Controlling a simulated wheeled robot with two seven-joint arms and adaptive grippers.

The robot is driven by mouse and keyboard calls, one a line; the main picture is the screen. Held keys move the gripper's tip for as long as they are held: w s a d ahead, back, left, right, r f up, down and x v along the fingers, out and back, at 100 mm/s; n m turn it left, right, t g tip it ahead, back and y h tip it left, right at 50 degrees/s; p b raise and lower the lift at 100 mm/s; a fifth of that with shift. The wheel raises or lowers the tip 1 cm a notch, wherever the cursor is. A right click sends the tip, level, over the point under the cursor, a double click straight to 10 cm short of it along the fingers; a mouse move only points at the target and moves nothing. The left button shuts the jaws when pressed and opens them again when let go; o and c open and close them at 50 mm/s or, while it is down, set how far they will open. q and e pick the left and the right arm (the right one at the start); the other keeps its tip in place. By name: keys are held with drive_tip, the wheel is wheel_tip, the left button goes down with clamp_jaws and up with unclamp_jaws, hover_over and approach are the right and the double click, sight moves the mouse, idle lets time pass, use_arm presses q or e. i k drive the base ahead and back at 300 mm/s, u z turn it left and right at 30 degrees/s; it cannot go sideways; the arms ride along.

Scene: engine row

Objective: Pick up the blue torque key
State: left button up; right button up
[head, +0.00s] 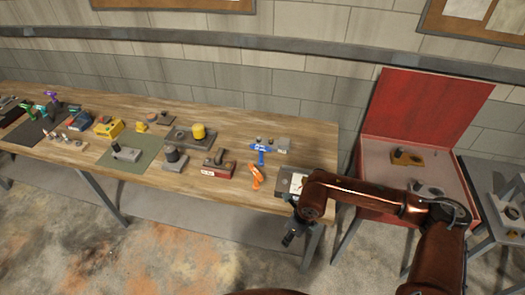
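The blue torque key (261,149) appears to be the blue T-shaped tool near the right end of the long wooden table, just behind an orange tool. Nothing of mine covers it. My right arm reaches in from the right, and its gripper (289,240) hangs off the table's front right corner, in front of and to the right of the blue tool, well apart from it. The gripper is dark and small, so I cannot tell whether its fingers are open. My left gripper is out of view.
An orange tool (256,177) lies close in front of the blue one. A red toolbox-like block (219,168) stands to the left, with several other parts farther left. An open red case (412,133) stands right of the table. A wall runs behind.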

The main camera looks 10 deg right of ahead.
sight(261, 149)
drive_tip(key=u, duration=0.05)
drive_tip(key=i, duration=1.8)
